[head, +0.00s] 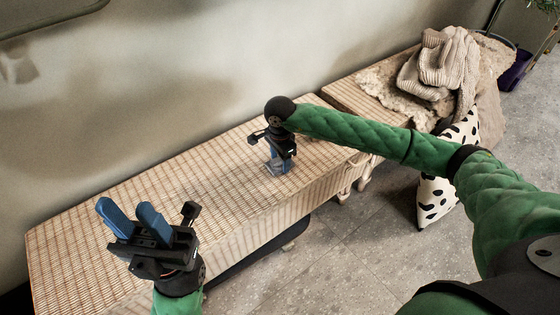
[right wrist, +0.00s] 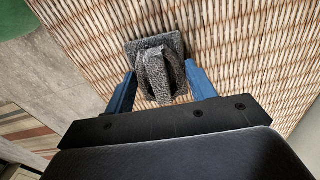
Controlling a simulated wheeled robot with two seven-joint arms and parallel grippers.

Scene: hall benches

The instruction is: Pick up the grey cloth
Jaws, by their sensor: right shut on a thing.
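The grey cloth (right wrist: 155,68) is small, speckled and dark grey, with a raised fold in its middle. In the head view the cloth (head: 271,170) shows only as a small grey patch under my right gripper (head: 279,164), over the woven bench top. I cannot tell whether it still touches the bench. My left gripper (head: 127,208) is open and empty, its blue fingers apart, in front of the bench's left part.
The woven bench (head: 90,225) runs along the wall and is otherwise bare. A second bench at the right carries a knitted heap (head: 440,65) on a fluffy throw (head: 382,84). A spotted cushion (head: 433,199) leans beside it on the grey tiled floor (head: 345,235).

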